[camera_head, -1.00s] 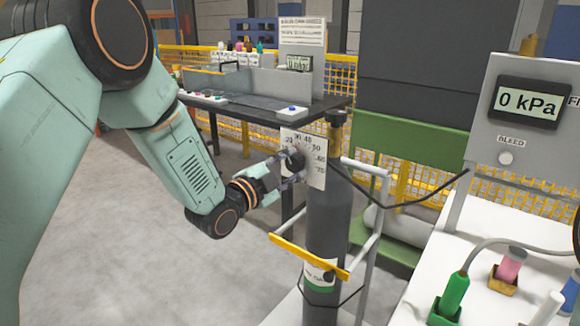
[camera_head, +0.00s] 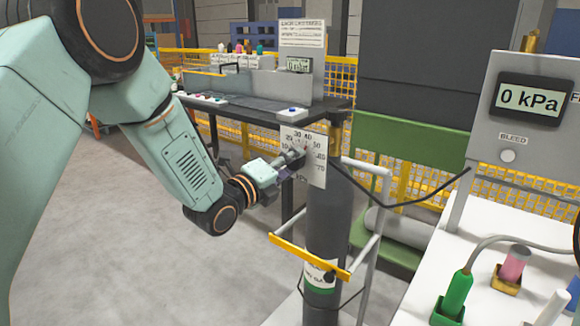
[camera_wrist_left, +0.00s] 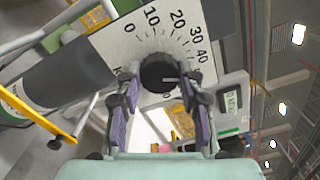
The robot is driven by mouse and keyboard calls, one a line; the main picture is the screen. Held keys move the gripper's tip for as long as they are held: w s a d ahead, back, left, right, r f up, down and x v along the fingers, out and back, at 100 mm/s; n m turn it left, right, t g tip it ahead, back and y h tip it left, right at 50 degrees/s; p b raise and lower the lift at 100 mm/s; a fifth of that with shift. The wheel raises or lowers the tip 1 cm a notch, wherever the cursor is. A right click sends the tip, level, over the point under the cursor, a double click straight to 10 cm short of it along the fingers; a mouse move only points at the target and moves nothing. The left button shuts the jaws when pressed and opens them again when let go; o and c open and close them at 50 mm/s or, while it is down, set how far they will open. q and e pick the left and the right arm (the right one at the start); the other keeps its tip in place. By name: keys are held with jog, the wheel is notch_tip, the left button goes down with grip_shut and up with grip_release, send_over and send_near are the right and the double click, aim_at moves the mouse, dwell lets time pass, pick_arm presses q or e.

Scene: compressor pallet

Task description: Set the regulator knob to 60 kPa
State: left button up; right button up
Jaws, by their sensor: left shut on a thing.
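The regulator knob (camera_wrist_left: 158,74) is black and round, in the middle of a white dial plate (camera_head: 318,176) above the grey cylinder. In the left wrist view a light line on the knob points to the picture right; the exact value it meets is hidden. The numbers 0 to 40 read clearly on the plate (camera_wrist_left: 110,47) there. My left gripper (camera_head: 297,156) is shut on the knob, its purple-padded fingers (camera_wrist_left: 159,98) at either side. In the head view the gripper largely hides the knob. The right panel's display (camera_head: 527,102) reads 0 kPa. My right gripper does not show.
The grey cylinder (camera_head: 323,225) stands in a cart with a yellow bar (camera_head: 308,257). A black hose runs from it to the right. A white table (camera_head: 405,310) holds green and pink plugs. A dark workbench (camera_head: 250,103) stands behind.

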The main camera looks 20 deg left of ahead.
pick_arm(q)
jog(key=shift+m+b, duration=1.85)
jog(key=shift+m, duration=3.15)
jog(key=o, duration=1.2)
jog(key=shift+v, duration=3.7)
